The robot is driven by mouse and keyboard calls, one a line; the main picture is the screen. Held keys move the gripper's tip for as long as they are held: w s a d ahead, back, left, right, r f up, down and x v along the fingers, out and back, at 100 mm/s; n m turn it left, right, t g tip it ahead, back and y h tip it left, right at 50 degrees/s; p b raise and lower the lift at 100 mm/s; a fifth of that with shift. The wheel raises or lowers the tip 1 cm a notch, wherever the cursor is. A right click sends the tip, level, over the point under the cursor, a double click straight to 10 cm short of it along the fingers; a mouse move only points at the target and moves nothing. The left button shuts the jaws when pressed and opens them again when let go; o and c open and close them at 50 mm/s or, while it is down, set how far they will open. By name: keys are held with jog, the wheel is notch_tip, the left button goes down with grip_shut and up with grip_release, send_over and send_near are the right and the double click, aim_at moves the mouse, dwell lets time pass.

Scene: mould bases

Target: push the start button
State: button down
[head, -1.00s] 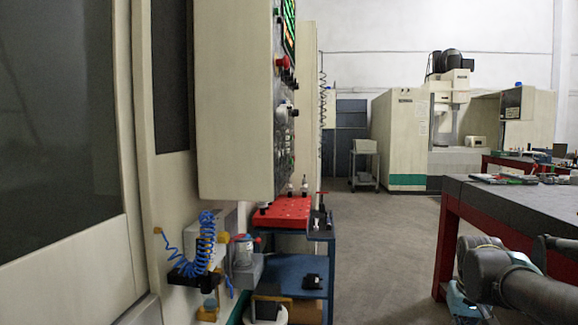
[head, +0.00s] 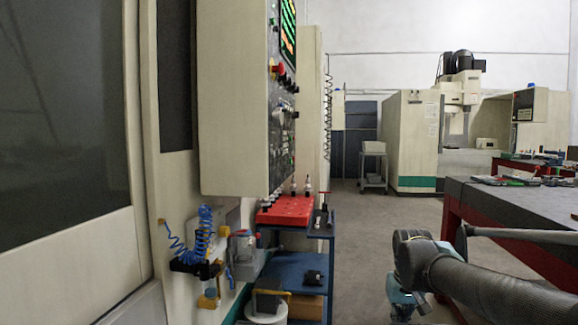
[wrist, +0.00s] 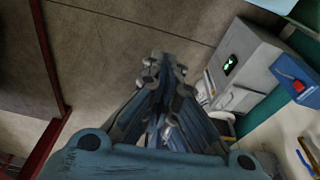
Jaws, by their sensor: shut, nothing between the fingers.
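The machine's control panel (head: 281,128) faces right in the head view, seen at a steep angle. It has a lit screen, a red knob (head: 275,69) and several small buttons; I cannot tell which of them is the start button. My gripper (wrist: 165,66) is shut and empty in the wrist view, pointing over the floor. To its right in that view is a grey box with a small green-lit spot (wrist: 230,65). A blue box with a red switch (wrist: 297,86) is beside it. In the head view my arm is low at the right, apart from the panel.
A blue cart (head: 291,268) with a red tray (head: 286,212) stands below the panel. A blue coiled hose (head: 203,235) hangs on the machine. A dark-topped table with red legs (head: 515,205) is at the right. Grey floor (head: 365,225) lies open between.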

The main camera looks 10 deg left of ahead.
aim_at(291, 161)
jog(key=w+a+r+t+y, duration=0.1)
jog(key=w+a+r+y, duration=0.1)
jog(key=w+a+r, duration=0.45)
jog(key=w+a+r+t+y, duration=0.2)
jog(key=w+a+r, duration=0.1)
jog(key=w+r, duration=0.6)
jog(key=w+a+r+t+y, duration=0.1)
jog(key=w+a+r+y, duration=0.2)
jog(key=w+a+r, duration=0.45)
jog(key=w+a+r+m+t+y, duration=0.1)
jog(key=w+r, duration=0.3)
jog(key=w, duration=0.5)
jog(key=w+a+r+m+t+y, duration=0.1)
jog(key=w+r, duration=0.4)
jog(key=w, duration=0.5)
jog(key=w+a+r+m+t+y, duration=0.1)
jog(key=w+r, duration=0.4)
jog(key=w, duration=0.5)
jog(key=shift+a+r+t+y, duration=0.2)
jog(key=shift+a+t+y, duration=0.1)
jog(key=shift+a+t, duration=0.6)
jog(key=a, duration=0.8)
jog(key=shift+a, duration=0.4)
jog(key=shift+a, duration=0.15)
jog(key=shift+a+r, duration=0.1)
jog(key=shift+a, duration=0.15)
